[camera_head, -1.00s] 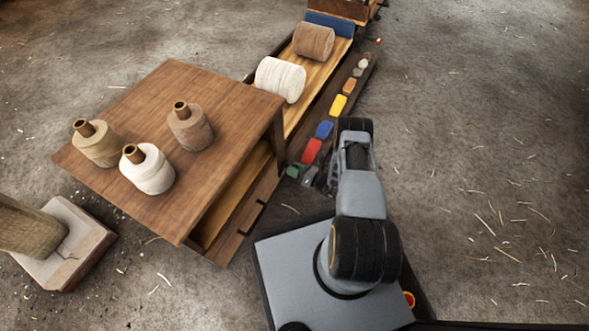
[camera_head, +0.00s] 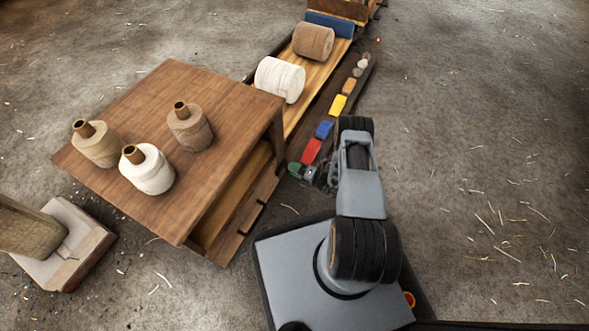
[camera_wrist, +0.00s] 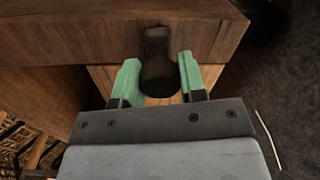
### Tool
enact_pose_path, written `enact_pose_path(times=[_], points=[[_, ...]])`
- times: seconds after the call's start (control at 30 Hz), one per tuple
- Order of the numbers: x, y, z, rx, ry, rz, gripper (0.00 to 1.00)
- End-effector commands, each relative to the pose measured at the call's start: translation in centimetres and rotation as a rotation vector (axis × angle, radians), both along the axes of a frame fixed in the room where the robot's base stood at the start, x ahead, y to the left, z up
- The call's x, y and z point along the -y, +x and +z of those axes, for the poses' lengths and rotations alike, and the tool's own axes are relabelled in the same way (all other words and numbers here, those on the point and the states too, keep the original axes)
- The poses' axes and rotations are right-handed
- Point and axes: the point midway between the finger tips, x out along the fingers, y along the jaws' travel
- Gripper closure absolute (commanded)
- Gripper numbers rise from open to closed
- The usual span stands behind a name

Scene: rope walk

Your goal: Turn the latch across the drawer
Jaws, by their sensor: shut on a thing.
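The dark latch (camera_wrist: 157,72) shows in the wrist view, upright in the picture against a brown wooden board (camera_wrist: 75,38). My gripper (camera_wrist: 159,78) has its green fingertips on either side of the latch's thick near end and is shut on it. In the head view my gripper (camera_head: 303,172) is low beside the right end of the wooden table, and the latch cannot be made out there. A long wooden front with dark handles (camera_head: 238,222) runs low along the table's near side. I cannot tell which board is the drawer's.
The table (camera_head: 125,105) carries several yarn cones. Behind it, a long wooden trough (camera_head: 325,70) holds two large spools. A row of coloured pieces, including a red one (camera_head: 311,151), lies along its edge. The floor at right is clear except for scattered straw.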

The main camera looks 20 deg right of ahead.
Motion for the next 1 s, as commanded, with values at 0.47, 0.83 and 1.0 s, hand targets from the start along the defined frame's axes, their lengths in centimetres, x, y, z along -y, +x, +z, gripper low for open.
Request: enact_pose_path(times=[0.47, 0.83, 1.0], points=[[0.16, -0.01, -0.10, -0.055, 0.051, -0.006, 0.86], [0.10, -0.01, -0.11, -0.055, 0.051, -0.004, 0.54], [-0.03, 0.01, -0.06, -0.053, 0.051, 0.000, 0.37]])
